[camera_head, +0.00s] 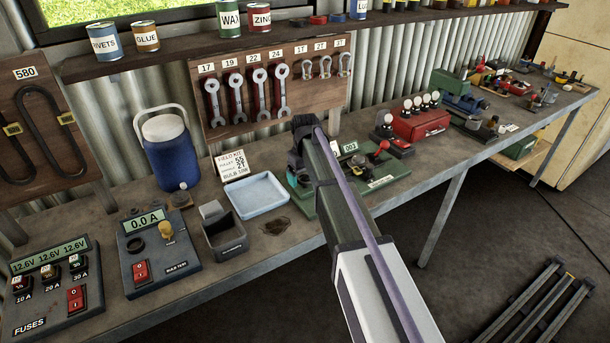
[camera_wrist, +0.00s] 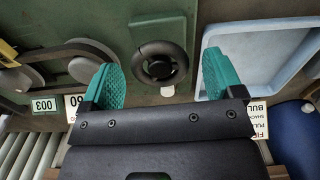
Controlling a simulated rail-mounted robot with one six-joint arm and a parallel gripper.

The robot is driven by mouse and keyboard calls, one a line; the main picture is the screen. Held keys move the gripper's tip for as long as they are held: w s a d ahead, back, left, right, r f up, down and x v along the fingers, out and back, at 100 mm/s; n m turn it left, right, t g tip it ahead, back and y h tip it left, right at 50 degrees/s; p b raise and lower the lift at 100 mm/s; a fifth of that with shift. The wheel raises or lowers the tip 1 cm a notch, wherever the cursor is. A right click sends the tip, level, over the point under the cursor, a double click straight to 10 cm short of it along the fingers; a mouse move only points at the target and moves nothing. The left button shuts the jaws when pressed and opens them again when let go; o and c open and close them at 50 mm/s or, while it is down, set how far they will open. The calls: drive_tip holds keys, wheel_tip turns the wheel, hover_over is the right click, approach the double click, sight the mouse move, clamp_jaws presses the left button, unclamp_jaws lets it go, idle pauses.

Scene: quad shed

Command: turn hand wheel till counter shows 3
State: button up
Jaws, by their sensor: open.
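A black ring-shaped hand wheel (camera_wrist: 160,47) sits on the green machine bed (camera_wrist: 105,20) in the wrist view. My gripper (camera_wrist: 161,62) is open, with one teal finger on each side of the wheel. Gaps show between both fingers and the wheel's rim. A small counter (camera_wrist: 43,105) at the left of the wrist view appears to read 003. In the head view the counter (camera_head: 350,146) sits at the back of the green machine (camera_head: 380,180), its digits tiny. My arm and gripper hide the hand wheel there.
A pale blue tray (camera_head: 257,194) lies just left of the machine, its rim close to one finger in the wrist view. A blue drinks cooler (camera_head: 170,155) stands behind left. A red-knobbed lever (camera_head: 384,145) rises on the machine's right. Wrenches hang on a board (camera_head: 325,85) behind.

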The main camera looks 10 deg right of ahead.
sight(305, 177)
drive_tip(key=shift+r, duration=0.1)
wheel_tip(305, 177, up, 11)
drive_tip(key=p, duration=1.1)
drive_tip(key=shift+f, duration=0.2)
drive_tip(key=s+f+m+b, duration=0.2)
drive_tip(key=s, duration=1.2)
drive_tip(key=s+f+m+b, duration=0.2)
drive_tip(key=s+f+b, duration=0.1)
drive_tip(key=s, duration=1.1)
drive_tip(key=shift+s+f+b, duration=0.2)
drive_tip(key=shift+s+b, duration=0.1)
drive_tip(key=shift+s, duration=0.05)
